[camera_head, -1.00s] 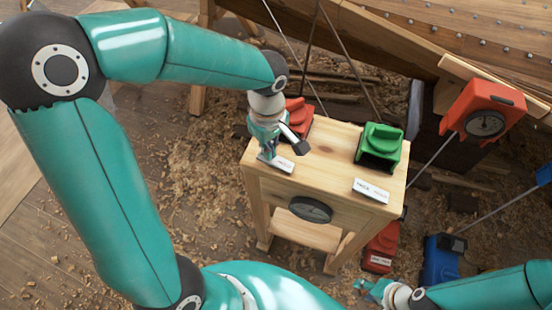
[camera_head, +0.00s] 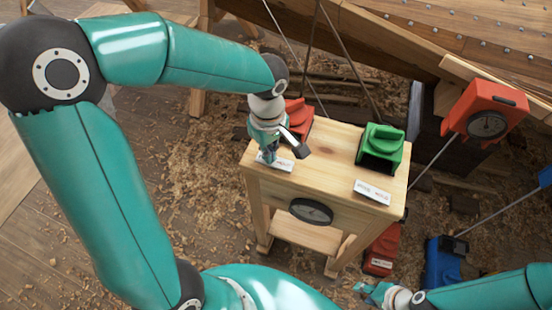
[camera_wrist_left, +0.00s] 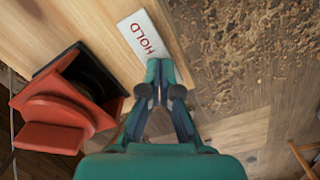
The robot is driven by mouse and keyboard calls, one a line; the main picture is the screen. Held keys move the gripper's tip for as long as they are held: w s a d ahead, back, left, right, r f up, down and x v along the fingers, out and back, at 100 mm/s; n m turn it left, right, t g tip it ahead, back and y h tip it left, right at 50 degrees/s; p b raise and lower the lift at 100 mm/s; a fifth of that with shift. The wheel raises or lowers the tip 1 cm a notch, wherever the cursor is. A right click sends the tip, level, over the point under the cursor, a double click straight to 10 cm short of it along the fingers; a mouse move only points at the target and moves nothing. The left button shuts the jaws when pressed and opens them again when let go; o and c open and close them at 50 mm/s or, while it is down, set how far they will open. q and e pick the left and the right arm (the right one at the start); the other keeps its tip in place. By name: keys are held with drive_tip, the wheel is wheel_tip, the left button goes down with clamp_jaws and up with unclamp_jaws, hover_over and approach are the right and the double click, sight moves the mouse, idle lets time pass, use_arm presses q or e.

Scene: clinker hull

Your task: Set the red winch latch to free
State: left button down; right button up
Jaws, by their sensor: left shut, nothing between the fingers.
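A red winch (camera_head: 297,117) stands at the back left of the wooden bench. It also shows in the left wrist view (camera_wrist_left: 62,108), with a dark opening facing the plate side. A white plate (camera_head: 285,164) lies in front of it near the bench's left edge. In the left wrist view this plate (camera_wrist_left: 143,45) reads HOLD. My left gripper (camera_head: 267,158) is over the plate's left end, fingers down. In the left wrist view its fingertips (camera_wrist_left: 160,65) are together and empty, at the plate's near end; contact is unclear. My right gripper (camera_head: 368,291) is low at the bottom right.
A green winch (camera_head: 380,147) with its own white plate (camera_head: 372,192) stands on the bench's right (camera_head: 335,142). A dark dial (camera_head: 311,211) is on the bench front. Another red unit (camera_head: 487,112), a lower red box (camera_head: 381,250) and a blue one (camera_head: 441,262) stand right.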

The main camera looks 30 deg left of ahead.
use_arm(q)
drive_tip(key=shift+r+p, duration=2.3)
drive_tip(key=shift+r, duration=1.15)
use_arm(e)
wheel_tip(320, 180, up, 5)
drive_tip(key=shift+f, duration=0.1)
